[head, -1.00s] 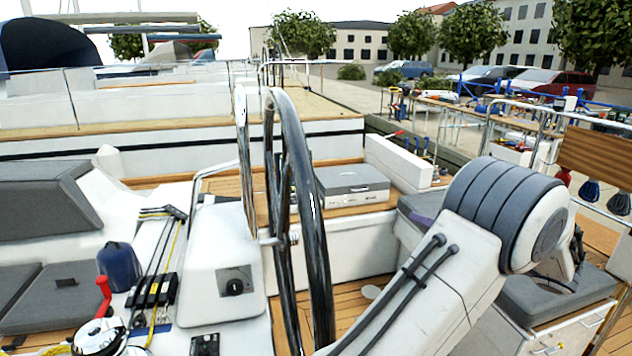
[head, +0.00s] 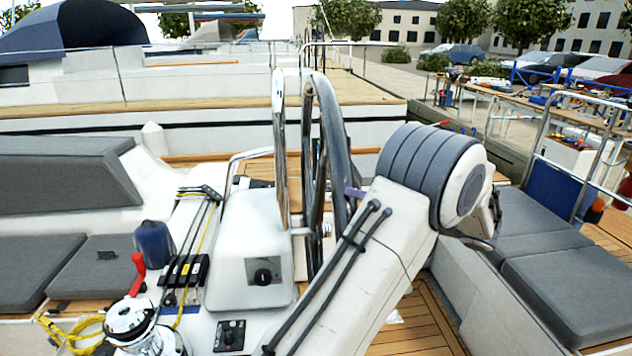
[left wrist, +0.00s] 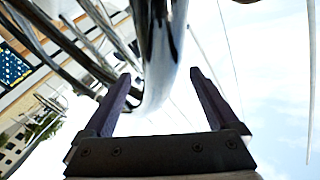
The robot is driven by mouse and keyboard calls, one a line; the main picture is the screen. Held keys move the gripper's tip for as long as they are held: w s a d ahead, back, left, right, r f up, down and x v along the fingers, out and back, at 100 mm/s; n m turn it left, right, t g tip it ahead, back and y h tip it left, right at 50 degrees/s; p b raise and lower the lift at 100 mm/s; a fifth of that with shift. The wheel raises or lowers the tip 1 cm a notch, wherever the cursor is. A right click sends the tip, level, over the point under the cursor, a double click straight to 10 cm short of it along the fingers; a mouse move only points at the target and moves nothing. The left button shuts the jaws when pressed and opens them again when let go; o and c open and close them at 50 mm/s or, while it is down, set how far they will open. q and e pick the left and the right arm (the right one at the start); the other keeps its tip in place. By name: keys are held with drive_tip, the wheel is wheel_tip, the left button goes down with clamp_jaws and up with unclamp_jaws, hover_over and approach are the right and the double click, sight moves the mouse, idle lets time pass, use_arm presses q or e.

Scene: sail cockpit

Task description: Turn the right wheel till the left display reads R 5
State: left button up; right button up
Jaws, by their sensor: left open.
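A steering wheel (head: 338,150) with a chrome and dark rim stands upright in the middle of the head view, seen nearly edge-on. My left gripper (head: 355,193) is mostly hidden behind its own white arm in the head view; only a bit of a purple finger shows beside the rim. In the left wrist view, my left gripper (left wrist: 160,76) is open, with its two fingers on either side of the shiny wheel rim (left wrist: 163,65). I cannot tell whether they touch it. My right gripper is not in view. No display reading can be made out.
A white pedestal (head: 245,240) with a black knob panel (head: 264,272) stands left of the wheel. Grey cushions (head: 560,280) line the right.

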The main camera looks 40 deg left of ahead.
sight(335, 185)
use_arm(q)
drive_tip(key=a+p, duration=0.1)
drive_tip(key=a, duration=0.1)
drive_tip(key=s+a+p, duration=0.1)
drive_tip(key=a, duration=0.1)
drive_tip(key=a+p, duration=0.2)
drive_tip(key=a, duration=0.1)
drive_tip(key=shift+s+a+r, duration=0.1)
drive_tip(key=shift+s+r, duration=0.1)
drive_tip(key=shift+r, duration=0.05)
drive_tip(key=shift+s+a+f, duration=0.1)
drive_tip(key=shift+a+f, duration=0.1)
drive_tip(key=shift+a, duration=0.45)
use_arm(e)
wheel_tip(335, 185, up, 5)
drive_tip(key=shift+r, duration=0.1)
